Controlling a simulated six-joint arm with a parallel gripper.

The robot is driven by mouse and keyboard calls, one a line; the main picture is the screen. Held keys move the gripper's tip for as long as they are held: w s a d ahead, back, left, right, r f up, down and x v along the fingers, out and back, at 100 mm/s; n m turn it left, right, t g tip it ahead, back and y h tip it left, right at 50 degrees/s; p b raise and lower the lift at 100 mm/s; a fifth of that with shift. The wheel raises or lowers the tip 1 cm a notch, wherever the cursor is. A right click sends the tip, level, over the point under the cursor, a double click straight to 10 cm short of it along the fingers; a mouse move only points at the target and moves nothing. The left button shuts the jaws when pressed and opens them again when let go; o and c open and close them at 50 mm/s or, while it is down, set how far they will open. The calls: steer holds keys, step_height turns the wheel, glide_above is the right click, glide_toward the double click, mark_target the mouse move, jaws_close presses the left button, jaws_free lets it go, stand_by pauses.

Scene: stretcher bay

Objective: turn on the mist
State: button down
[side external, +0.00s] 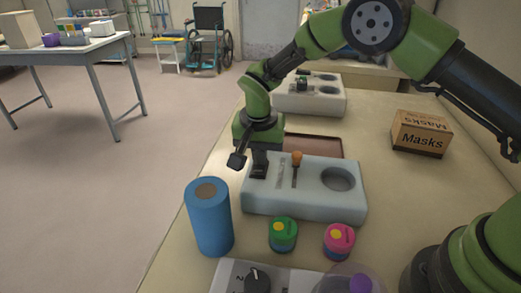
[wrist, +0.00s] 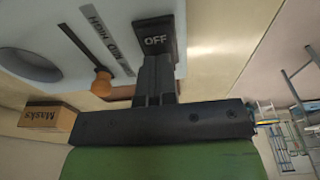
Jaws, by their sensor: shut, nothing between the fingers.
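A pale grey-blue box (side external: 320,203) stands on the table, with a round opening and a slot with an orange-knobbed lever (side external: 297,160). In the wrist view the same box (wrist: 75,20) shows printed level marks beside the slot, and the orange knob (wrist: 102,84) is near my fingers. A black switch (wrist: 157,38) marked OFF sits at the box's end. My gripper (side external: 259,168) is shut and empty over that end, and its fingertips (wrist: 155,62) are right at the switch. I cannot tell whether they touch it. In the side view my gripper hides most of the switch. No mist is visible.
A blue cylinder (side external: 209,220), green jar (side external: 283,235) and pink jar (side external: 339,241) stand in front. A panel with a black knob (side external: 257,279) is at the front edge. A similar box (side external: 310,100) and brown tray (side external: 318,143) lie behind. A Masks carton (side external: 421,133) is right.

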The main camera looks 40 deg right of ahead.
mark_target(258, 172)
steer(key=shift+s+a+r, duration=0.15)
steer(key=shift+r, duration=0.05)
step_height(258, 172, up, 14)
steer(key=s+a, duration=0.1)
steer(key=shift+s+a, duration=0.3)
stand_by(0.5)
steer(key=shift+w+d+f, duration=0.2)
steer(key=shift+w+d, duration=0.25)
steer(key=shift+d, duration=0.05)
